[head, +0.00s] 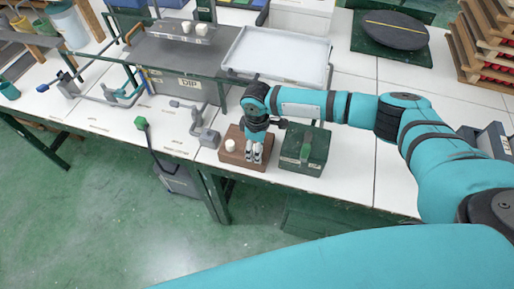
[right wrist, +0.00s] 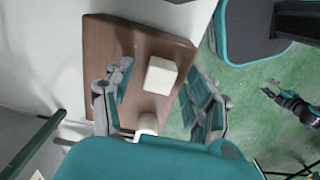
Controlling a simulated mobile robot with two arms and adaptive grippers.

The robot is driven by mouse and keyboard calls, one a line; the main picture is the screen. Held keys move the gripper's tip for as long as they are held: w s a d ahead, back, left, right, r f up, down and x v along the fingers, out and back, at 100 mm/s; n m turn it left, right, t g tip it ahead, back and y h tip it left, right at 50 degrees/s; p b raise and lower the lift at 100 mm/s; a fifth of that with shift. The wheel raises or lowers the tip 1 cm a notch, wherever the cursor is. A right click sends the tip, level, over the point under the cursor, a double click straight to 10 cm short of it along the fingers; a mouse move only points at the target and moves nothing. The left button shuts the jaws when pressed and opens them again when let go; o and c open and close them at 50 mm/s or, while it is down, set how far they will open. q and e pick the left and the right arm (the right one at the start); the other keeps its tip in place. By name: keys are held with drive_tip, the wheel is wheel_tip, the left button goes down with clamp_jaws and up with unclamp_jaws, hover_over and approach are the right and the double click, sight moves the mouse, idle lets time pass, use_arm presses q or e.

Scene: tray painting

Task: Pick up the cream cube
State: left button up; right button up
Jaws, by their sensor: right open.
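The cream cube (right wrist: 161,76) lies on a brown wooden board (right wrist: 110,50) in the right wrist view. My right gripper (right wrist: 163,88) is open, with one finger on either side of the cube and gaps showing between. A rounder cream piece (right wrist: 148,123) is on the board nearer the wrist. In the head view my right gripper (head: 254,154) points down over the board (head: 236,159) and hides the cube. A cream piece (head: 230,145) shows left of it. My left gripper (right wrist: 284,95) appears small at the right wrist view's right; its jaws are unclear.
A dark green box (head: 304,150) stands close right of the board. A white tray (head: 277,55) lies behind. A grey clamp (head: 208,137) is left of the board. The table's front edge is just in front, with open floor beyond.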

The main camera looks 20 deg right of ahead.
drive_tip(key=shift+f, duration=0.4)
drive_tip(key=shift+c, duration=0.4)
drive_tip(key=c, duration=0.9)
drive_tip(key=shift+r, duration=0.2)
